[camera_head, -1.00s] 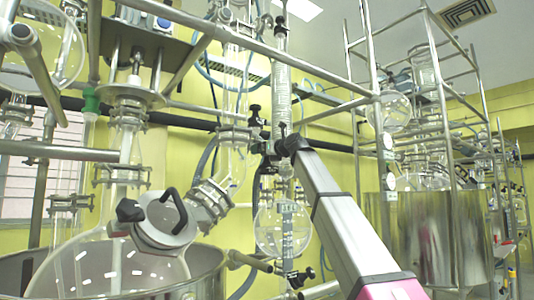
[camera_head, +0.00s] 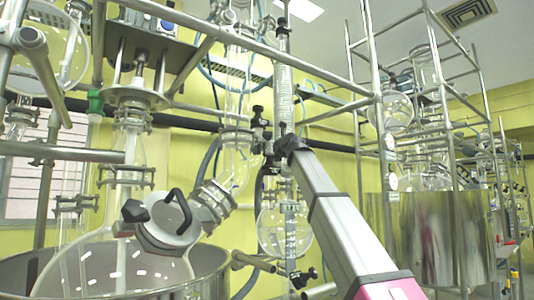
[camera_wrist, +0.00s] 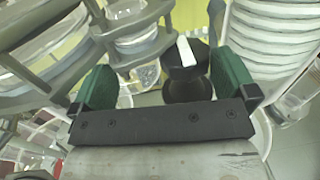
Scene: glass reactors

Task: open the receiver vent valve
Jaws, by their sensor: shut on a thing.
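In the wrist view, a black valve knob (camera_wrist: 184,62) with a white stripe on its top lies between the two green finger pads of my gripper (camera_wrist: 166,84). The knob is nearer the right pad. My gripper is shut on it, though the contact itself is hard to see. In the head view, my arm reaches up to the black fittings beside the glass column, and its end hides the fingers and the held knob. The round glass receiver flask (camera_head: 285,232) hangs below, left of my arm.
A metal frame bar (camera_head: 270,50) runs across above my arm. A large glass vessel (camera_head: 110,270) in a steel bath stands at the left. A steel tank (camera_head: 425,235) inside a rack stands at the right. Wrist-view glass and bars crowd the gripper.

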